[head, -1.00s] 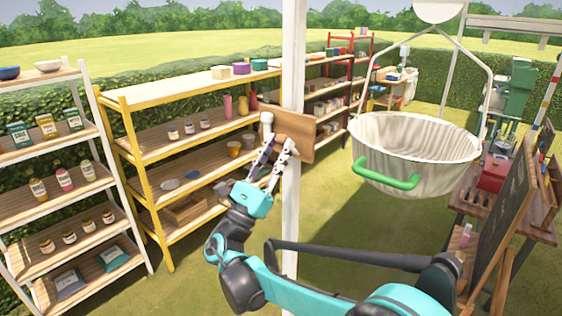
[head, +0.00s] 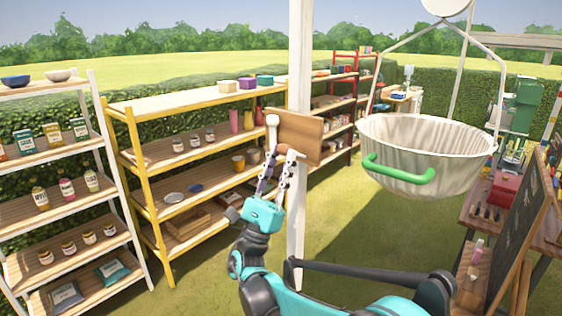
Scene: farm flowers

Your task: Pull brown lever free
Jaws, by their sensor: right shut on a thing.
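A wooden board (head: 305,135) is fixed to a white post (head: 299,60). A white knobbed peg (head: 271,121) stands at its left side. A small brown piece, seemingly the brown lever (head: 284,149), shows at the board's lower left. My right gripper (head: 280,158) reaches up from below with its fingertips at this brown piece and is shut on it. The fingers hide part of it, and I cannot tell whether it is still joined to the board. My left gripper is not in view.
A white hanging basin (head: 425,150) with a green handle (head: 399,172) is right of the post. A yellow shelf (head: 140,165) and a white shelf (head: 108,150) stand behind to the left. A chalkboard (head: 510,235) is at the right. Open grass lies between.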

